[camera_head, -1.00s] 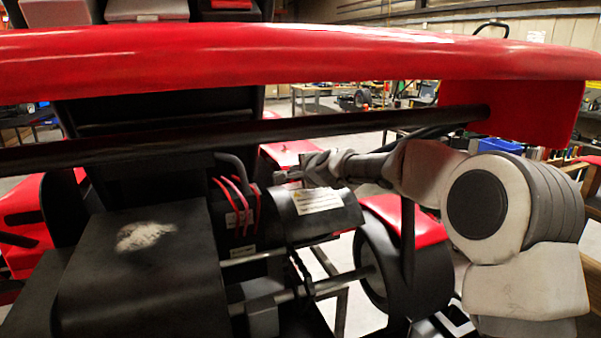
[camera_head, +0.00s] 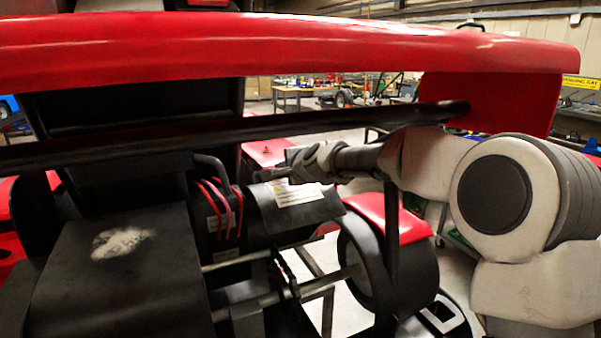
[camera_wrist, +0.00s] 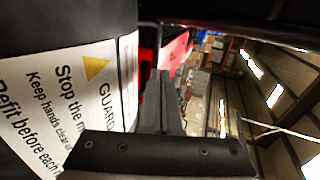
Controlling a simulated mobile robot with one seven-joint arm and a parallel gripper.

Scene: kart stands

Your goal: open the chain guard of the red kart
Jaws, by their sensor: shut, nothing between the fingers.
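The chain guard (camera_head: 322,212) is a dark rounded cover with a white warning label (camera_head: 297,194), beside the engine part with red cables. It lies down over the shaft area, and its far edge is hidden. The label (camera_wrist: 62,100) fills the left of the wrist view, with a yellow triangle and the word "GUARD". My gripper (camera_head: 262,176) is shut and empty, just above the guard's upper left part. Its fingers (camera_wrist: 165,98) show close beside the label; I cannot tell whether they touch the guard.
The red kart's wide red bar (camera_head: 290,48) and a black tube (camera_head: 300,128) cross above my arm.

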